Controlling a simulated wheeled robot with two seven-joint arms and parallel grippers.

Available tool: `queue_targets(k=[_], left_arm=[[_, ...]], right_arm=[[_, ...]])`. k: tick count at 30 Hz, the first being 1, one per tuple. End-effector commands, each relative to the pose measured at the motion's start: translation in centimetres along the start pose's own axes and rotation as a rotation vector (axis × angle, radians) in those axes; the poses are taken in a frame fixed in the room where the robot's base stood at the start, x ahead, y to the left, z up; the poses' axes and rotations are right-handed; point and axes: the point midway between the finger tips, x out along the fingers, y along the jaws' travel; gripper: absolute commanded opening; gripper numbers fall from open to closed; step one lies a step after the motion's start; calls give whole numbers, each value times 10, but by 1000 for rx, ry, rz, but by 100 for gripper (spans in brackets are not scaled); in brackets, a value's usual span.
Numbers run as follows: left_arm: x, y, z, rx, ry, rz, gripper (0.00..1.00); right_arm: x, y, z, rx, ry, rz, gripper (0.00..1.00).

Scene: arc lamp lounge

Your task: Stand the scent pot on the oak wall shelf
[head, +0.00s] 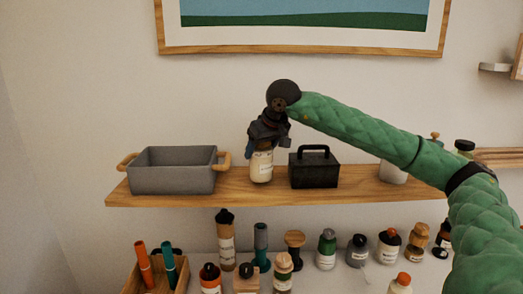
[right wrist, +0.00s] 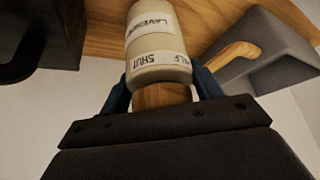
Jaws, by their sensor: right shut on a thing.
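The scent pot (head: 262,168) is a cream jar with a printed label and a brown wooden top. It is upright at the oak wall shelf (head: 340,196), in the gap between a grey bin and a black box. Its base appears at the shelf's surface, but I cannot tell whether it touches. My right gripper (head: 266,144) points down from above and is shut on the pot's wooden top. In the right wrist view its blue fingers flank the top, and the pot (right wrist: 158,45) shows its lettering. My left gripper is not in view.
The grey bin (head: 172,172) with wooden handles stands left of the pot. The black handled box (head: 314,170) stands close on its right. A white jar (head: 392,173) is farther right, partly behind my arm. Several bottles stand below the shelf. A framed picture (head: 300,50) hangs above.

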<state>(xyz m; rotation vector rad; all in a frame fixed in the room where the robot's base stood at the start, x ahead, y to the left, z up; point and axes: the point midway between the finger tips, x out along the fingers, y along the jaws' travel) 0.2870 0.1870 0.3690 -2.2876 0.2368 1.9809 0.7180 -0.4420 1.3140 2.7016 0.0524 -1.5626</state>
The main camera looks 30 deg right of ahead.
Motion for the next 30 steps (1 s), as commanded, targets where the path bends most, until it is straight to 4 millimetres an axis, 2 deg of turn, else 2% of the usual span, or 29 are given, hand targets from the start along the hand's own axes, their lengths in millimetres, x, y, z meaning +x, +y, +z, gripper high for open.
queue_targets(k=[6,19,20,22,23,30], left_arm=[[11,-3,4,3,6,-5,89],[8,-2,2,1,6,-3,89],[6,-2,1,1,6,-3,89],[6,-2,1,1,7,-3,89],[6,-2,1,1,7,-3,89],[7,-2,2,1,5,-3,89]], right_arm=[[11,0,6,1,2,1,28],[13,0,8,1,2,0,28],[13,0,8,0,1,0,68],[13,0,8,0,0,0,82],[13,0,8,0,0,0,86],[13,0,8,0,0,0,86]])
